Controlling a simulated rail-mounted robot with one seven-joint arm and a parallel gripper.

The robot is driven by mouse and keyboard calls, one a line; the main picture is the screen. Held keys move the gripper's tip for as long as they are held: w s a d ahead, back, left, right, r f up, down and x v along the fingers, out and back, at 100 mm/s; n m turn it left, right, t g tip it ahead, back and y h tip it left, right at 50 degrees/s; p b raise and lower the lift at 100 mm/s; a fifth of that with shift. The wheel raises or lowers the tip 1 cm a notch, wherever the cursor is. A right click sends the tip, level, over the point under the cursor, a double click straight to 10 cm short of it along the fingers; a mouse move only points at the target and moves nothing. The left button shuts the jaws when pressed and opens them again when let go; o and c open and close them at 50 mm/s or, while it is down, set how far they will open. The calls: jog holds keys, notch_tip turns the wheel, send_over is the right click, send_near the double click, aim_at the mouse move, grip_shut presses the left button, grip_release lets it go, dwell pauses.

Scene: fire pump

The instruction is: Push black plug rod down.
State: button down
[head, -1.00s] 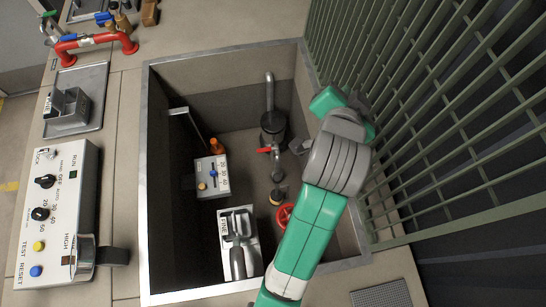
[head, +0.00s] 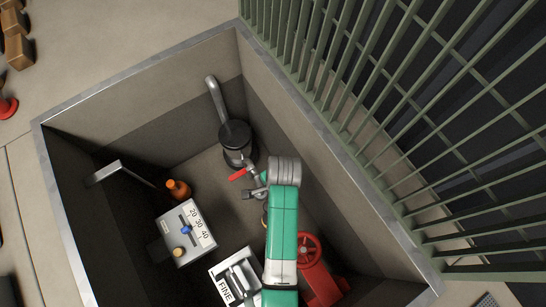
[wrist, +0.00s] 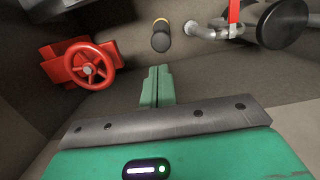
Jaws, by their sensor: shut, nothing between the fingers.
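The black plug rod (wrist: 161,40), a short black cylinder with a yellow band, shows just beyond my fingertips in the wrist view. In the head view only a sliver of it (head: 264,216) shows beside my arm. My gripper (wrist: 157,70) is shut and empty, its green fingers together. In the wrist view a small gap appears between the fingertips and the rod; whether they differ in height is hard to tell.
A red handwheel (wrist: 89,64) stands left of my fingers in the wrist view. A grey pipe (wrist: 205,30) is close right of the rod, by a round black pump (head: 236,143). A red lever (head: 239,174) and a gauge box (head: 187,232) are also in the pit.

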jog(key=f+b, duration=0.1)
jog(key=f, duration=0.2)
jog(key=f+b, duration=0.2)
jog(key=f, duration=0.1)
jog(key=a+f+b, duration=0.1)
jog(key=f+b, duration=0.1)
jog(key=f, duration=0.2)
jog(key=shift+s, duration=0.15)
